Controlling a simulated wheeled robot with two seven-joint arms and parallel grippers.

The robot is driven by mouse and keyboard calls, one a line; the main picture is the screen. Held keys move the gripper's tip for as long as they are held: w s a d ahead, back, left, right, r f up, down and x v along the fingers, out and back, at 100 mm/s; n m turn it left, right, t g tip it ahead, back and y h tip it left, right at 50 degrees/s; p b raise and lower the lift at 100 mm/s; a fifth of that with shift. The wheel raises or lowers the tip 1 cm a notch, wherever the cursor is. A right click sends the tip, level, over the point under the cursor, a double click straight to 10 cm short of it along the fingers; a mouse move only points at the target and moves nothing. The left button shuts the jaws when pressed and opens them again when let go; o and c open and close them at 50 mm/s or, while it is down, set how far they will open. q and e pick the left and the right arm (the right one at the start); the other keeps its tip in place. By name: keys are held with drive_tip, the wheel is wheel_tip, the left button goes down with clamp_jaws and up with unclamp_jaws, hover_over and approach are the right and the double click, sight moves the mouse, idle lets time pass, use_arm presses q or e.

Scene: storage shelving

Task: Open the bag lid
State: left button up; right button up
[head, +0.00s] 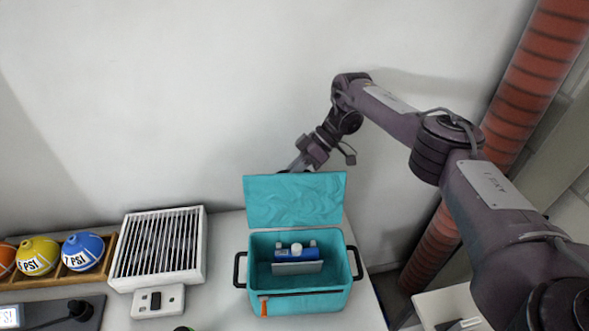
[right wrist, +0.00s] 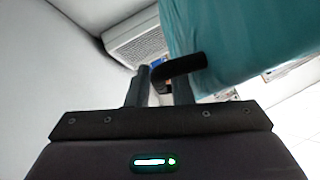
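The teal bag (head: 325,303) stands on the white table with its lid (head: 295,203) raised upright at the back. Inside it lie a blue and white item (head: 297,254) and a grey flat piece. My right arm reaches behind the lid; its gripper is mostly hidden there in the head view. In the right wrist view my right gripper (right wrist: 163,88) has its two fingers apart, with a gap between them. A teal surface (right wrist: 245,40) fills the upper right, close to the fingers. A black curved part (right wrist: 180,65) crosses near the right fingertip; contact is unclear. My left gripper is out of view.
A white slatted box (head: 158,247) stands left of the bag, with a small white device (head: 158,301) in front. Yellow and blue balls (head: 84,251) sit in a wooden rack at far left. The wall is close behind; a red ribbed pipe (head: 520,95) rises at right.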

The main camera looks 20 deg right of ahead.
drive_tip(key=b+v, duration=0.3)
drive_tip(key=v, duration=0.4)
drive_tip(key=shift+d+r, duration=0.2)
idle(0.5)
